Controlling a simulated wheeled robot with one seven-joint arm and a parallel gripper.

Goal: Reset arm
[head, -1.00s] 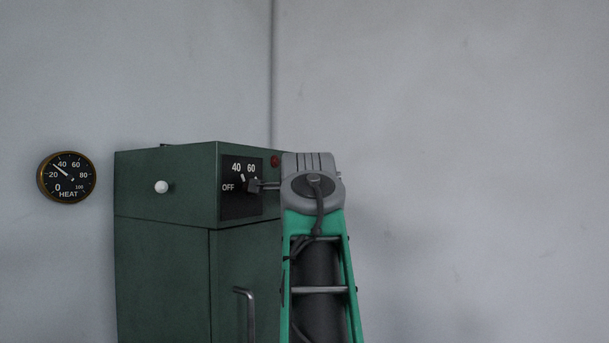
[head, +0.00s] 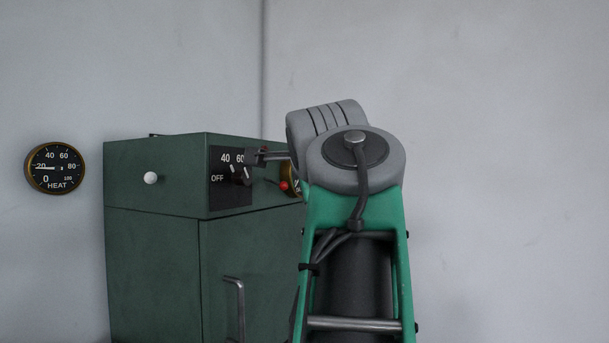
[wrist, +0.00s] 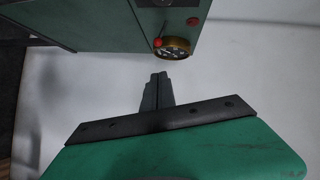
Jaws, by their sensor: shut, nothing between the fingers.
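My gripper (head: 254,158) is in front of the green cabinet's dial panel, up and to the right of the black knob (head: 240,176), and looks apart from it. In the wrist view my gripper (wrist: 158,78) shows two dark fingers closed together with nothing between them. The panel (head: 230,196) is black with OFF, 40 and 60 marks. My grey and green arm stands at the right of the cabinet and hides part of its side.
The green cabinet (head: 150,245) has a white knob (head: 150,178) and a metal handle (head: 238,300). A HEAT gauge (head: 55,180) hangs on the wall at left. A red ball (head: 284,186) and a brass gauge (wrist: 173,48) are at the cabinet's right. The right wall is bare.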

